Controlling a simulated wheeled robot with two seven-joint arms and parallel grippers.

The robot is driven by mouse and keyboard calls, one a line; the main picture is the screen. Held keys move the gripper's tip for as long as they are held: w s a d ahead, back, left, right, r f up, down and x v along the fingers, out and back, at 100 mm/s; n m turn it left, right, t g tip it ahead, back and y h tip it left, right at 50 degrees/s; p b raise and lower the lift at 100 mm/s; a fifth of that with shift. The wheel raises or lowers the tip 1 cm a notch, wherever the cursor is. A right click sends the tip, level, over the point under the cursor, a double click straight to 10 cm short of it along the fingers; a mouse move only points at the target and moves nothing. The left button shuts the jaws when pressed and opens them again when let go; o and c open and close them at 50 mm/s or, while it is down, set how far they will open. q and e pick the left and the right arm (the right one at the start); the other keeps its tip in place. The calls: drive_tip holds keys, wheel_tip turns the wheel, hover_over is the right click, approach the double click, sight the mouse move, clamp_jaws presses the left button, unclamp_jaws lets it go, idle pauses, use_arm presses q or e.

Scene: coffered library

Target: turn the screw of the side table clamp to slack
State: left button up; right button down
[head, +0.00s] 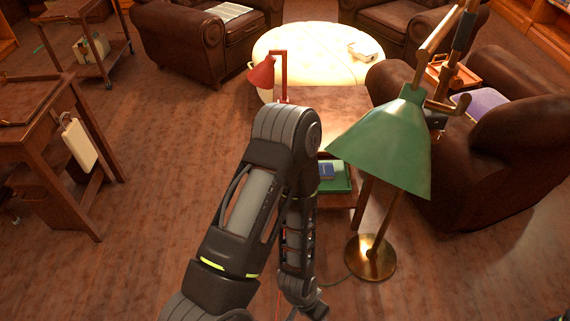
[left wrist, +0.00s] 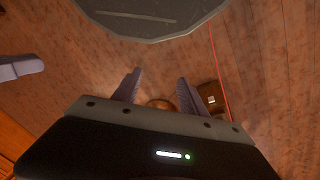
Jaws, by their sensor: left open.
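The side table (head: 345,108) is a low wooden table in the middle of the head view, partly covered by my left arm. A red lamp (head: 262,77) stands at its left edge. I cannot make out the clamp or its screw; my arm covers the table's near left side. In the left wrist view my left gripper (left wrist: 157,92) is open, with nothing between its fingers. A small round brown thing (left wrist: 160,103) shows beyond the fingers, too unclear to name. My right gripper is not in view.
A green-shaded floor lamp (head: 392,150) on a brass base (head: 370,257) stands close right of my arm. A leather armchair (head: 500,150) is behind it. A green tray (head: 335,177) sits under the tabletop. Open floor (head: 160,220) lies to the left.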

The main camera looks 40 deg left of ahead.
use_arm(q)
drive_tip(key=w+a+f+m+t+y+b, duration=0.1)
drive_tip(key=w+a+f+m+y+b, duration=0.25)
drive_tip(key=a+f+b, duration=0.5)
drive_tip(key=w+a+f+m+t+y+b, duration=0.1)
drive_tip(key=w+a+m+t+y+b, duration=0.15)
drive_tip(key=w+a+m+b, duration=0.5)
drive_tip(key=w+a+f+m+t+y+b, duration=0.1)
drive_tip(key=w+a+m+t+y+b, duration=0.3)
drive_tip(key=a, duration=0.6)
drive_tip(key=w+a+r+m+t+y+b, duration=0.15)
drive_tip(key=w+a+r+m+b, duration=0.3)
drive_tip(key=w+r, duration=0.5)
drive_tip(key=w+r+m+t+b, duration=0.2)
drive_tip(key=r, duration=0.4)
drive_tip(key=w+r+m+t+y+b, duration=0.1)
drive_tip(key=w+r+m+t+b, duration=0.1)
drive_tip(key=r, duration=0.5)
drive_tip(key=shift+w+d+m, duration=0.3)
drive_tip(key=shift+w+m, duration=0.2)
drive_tip(key=shift+m, duration=0.25)
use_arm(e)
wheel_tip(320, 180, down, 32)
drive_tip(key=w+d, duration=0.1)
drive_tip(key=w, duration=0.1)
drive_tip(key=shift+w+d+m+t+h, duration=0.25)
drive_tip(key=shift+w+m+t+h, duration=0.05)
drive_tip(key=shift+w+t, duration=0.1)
use_arm(q)
drive_tip(key=shift+y, duration=0.25)
